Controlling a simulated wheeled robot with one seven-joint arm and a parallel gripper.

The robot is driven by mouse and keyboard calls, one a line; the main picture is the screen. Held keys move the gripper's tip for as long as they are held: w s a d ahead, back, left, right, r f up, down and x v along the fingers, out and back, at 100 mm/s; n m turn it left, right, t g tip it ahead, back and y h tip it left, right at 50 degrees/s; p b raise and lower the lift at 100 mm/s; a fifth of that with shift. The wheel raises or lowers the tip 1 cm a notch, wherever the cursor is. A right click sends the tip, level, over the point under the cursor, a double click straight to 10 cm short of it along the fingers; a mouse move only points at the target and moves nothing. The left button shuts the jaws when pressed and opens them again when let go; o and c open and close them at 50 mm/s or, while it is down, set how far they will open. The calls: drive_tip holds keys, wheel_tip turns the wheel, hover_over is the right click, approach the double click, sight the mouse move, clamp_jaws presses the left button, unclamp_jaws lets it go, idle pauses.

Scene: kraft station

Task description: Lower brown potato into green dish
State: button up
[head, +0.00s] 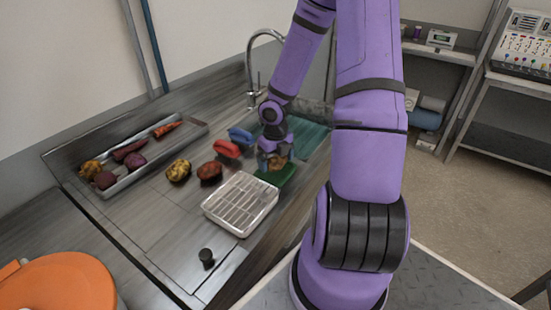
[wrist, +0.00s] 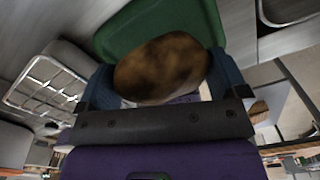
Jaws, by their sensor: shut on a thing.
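My gripper (head: 271,160) is shut on the brown potato (head: 277,162). In the wrist view the brown potato (wrist: 161,68) sits between the two blue fingers of my gripper (wrist: 165,75). The green dish (head: 284,178) is below the potato in the head view, partly hidden by the gripper and my arm. In the wrist view the green dish (wrist: 137,30) lies behind the potato. I cannot tell whether the potato touches the dish.
A white wire rack (head: 241,203) stands close by in front of the dish. A red sponge-like thing (head: 227,148) and a blue one (head: 240,134) lie left of the gripper. A reddish potato (head: 209,171) and a yellowish one (head: 178,170) lie farther left, near a vegetable tray (head: 190,133).

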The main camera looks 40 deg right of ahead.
drive_tip(key=shift+f, duration=1.05)
idle(0.6)
drive_tip(key=o, duration=0.6)
drive_tip(key=shift+o, duration=0.2)
wheel_tip(320, 180, up, 11)
drive_tip(key=shift+f, duration=0.15)
idle(0.4)
